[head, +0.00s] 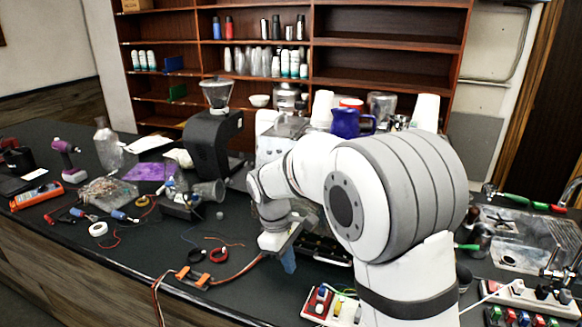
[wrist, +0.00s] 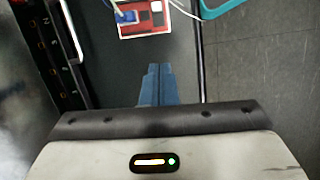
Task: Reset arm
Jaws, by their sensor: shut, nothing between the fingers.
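My gripper (head: 288,262) hangs low over the front of the black counter, fingers pointing down, to the left of my large white and grey arm joint. In the wrist view its two blue fingers (wrist: 157,72) lie together with nothing between them. My arm hides part of the counter and the machines behind it.
The black counter (head: 140,262) holds orange clamps (head: 193,278) with wires left of my gripper. A grinder (head: 212,130) stands behind. A sink is right.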

